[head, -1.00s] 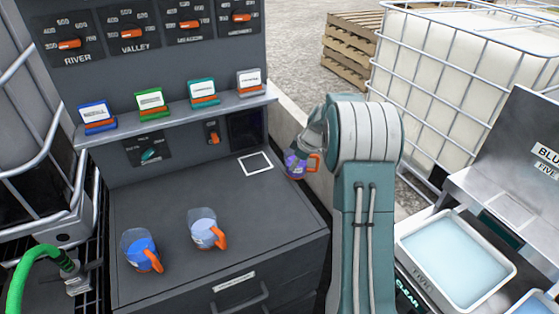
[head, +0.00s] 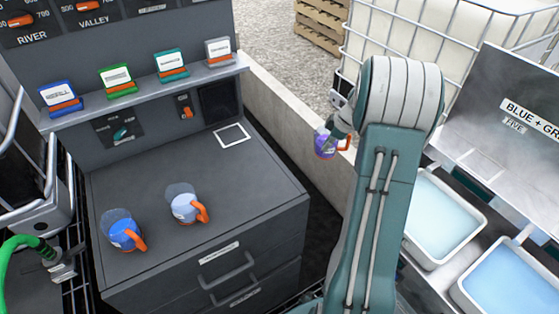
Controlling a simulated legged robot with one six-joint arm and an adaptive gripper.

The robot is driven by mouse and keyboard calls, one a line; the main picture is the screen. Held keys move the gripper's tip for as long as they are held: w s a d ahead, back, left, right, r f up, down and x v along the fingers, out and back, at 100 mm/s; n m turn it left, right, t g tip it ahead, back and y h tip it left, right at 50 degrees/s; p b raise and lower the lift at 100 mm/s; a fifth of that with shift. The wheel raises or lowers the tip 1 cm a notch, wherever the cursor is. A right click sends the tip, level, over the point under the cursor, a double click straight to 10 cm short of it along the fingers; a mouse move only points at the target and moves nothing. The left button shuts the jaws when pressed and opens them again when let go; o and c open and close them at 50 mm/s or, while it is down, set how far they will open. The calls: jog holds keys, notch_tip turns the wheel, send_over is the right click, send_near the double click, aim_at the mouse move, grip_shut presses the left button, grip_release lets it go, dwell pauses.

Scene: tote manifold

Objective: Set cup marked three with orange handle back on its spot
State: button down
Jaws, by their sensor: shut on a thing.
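My gripper (head: 331,131) is shut on a cup with an orange handle and purple contents (head: 325,144). It holds the cup in the air, right of the grey cabinet top. The cup's marking cannot be read, and my arm hides part of the gripper. A cup with blue contents and an orange handle (head: 122,232) stands at the front left of the cabinet top. A cup with pale blue contents and an orange handle (head: 184,206) stands to its right. A white square outline (head: 232,136) at the back right of the cabinet top is empty.
A shelf (head: 150,88) with several coloured label cards runs behind the cabinet top (head: 235,185). Trays of pale blue liquid (head: 440,218) stand at the right, before a metal panel (head: 500,140). A green hose (head: 20,245) is at the left. A low concrete wall (head: 285,110) runs behind.

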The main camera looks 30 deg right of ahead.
jog(key=s+a+r+n+g, duration=0.1)
jog(key=s+a+r+n, duration=0.1)
jog(key=a+r, duration=0.35)
jog(key=s+a+r+n, duration=0.1)
jog(key=a+r, duration=0.2)
jog(key=a, duration=0.6)
jog(key=s+a+r+n+g+y, duration=0.1)
jog(key=s+a+r+n, duration=0.25)
jog(key=s+a, duration=0.95)
jog(key=w+f, duration=0.3)
jog(key=w, duration=0.2)
jog(key=w+f, duration=0.3)
jog(key=w, duration=0.2)
jog(key=w+f, duration=0.3)
jog(key=w, duration=0.2)
jog(key=shift+w+a, duration=0.1)
jog(key=shift+w, duration=0.15)
jog(key=shift+f, duration=1.5)
jog(key=c, duration=0.8)
grip_release()
jog(key=shift+f, duration=0.15)
